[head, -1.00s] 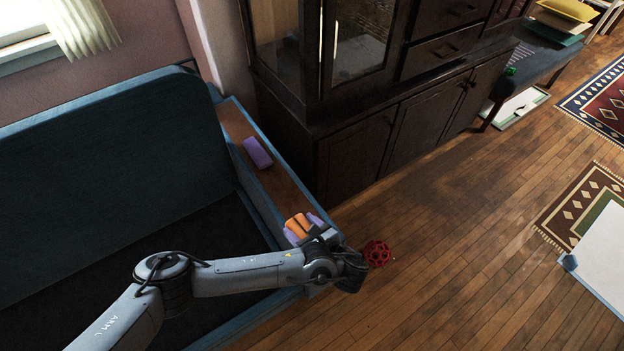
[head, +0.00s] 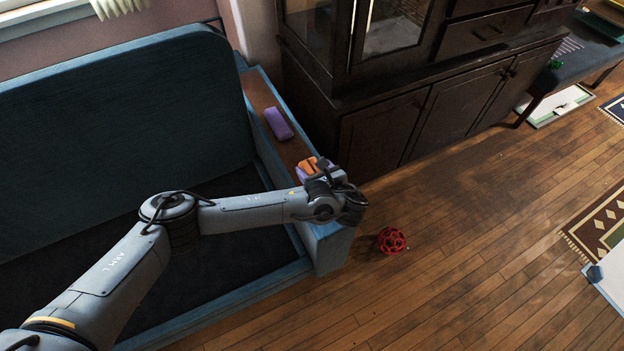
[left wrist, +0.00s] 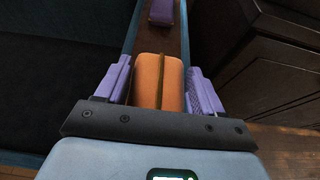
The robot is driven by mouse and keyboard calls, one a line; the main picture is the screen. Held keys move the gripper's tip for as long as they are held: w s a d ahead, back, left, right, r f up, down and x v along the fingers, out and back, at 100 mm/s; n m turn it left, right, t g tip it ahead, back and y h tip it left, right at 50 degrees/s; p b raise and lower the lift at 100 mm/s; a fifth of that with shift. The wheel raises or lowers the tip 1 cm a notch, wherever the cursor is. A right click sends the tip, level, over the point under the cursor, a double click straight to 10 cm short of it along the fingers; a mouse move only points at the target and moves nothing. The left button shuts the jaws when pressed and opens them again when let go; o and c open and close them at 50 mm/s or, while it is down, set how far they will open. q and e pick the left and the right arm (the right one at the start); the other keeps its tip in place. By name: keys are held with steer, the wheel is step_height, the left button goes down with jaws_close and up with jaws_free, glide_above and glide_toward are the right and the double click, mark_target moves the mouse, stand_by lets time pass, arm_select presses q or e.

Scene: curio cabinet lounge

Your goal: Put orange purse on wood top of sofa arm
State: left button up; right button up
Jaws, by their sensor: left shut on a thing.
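The orange purse (head: 308,164) is between the purple fingers of my left gripper (head: 318,169), which is shut on it. In the left wrist view the orange purse (left wrist: 158,82) fills the space between the fingers, a dark strip down its middle. The wood top of the sofa arm (head: 262,92) runs away behind the purse, framed by blue upholstery. The purse is over the front part of this wood top; I cannot tell whether it touches. My right gripper is not in view.
A purple case (head: 278,124) lies on the wood top farther back. A dark cabinet (head: 385,135) stands close to the right of the sofa arm. A red openwork ball (head: 392,240) lies on the floor. The blue sofa (head: 110,120) is at left.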

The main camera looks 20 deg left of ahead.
arm_select(q)
steer(key=shift+w+a+f, duration=0.3)
steer(key=shift+w+a, duration=0.05)
steer(key=shift+f+b, duration=1.45)
steer(key=shift+f, duration=0.6)
steer(key=shift+f, duration=0.1)
steer(key=o, duration=1.1)
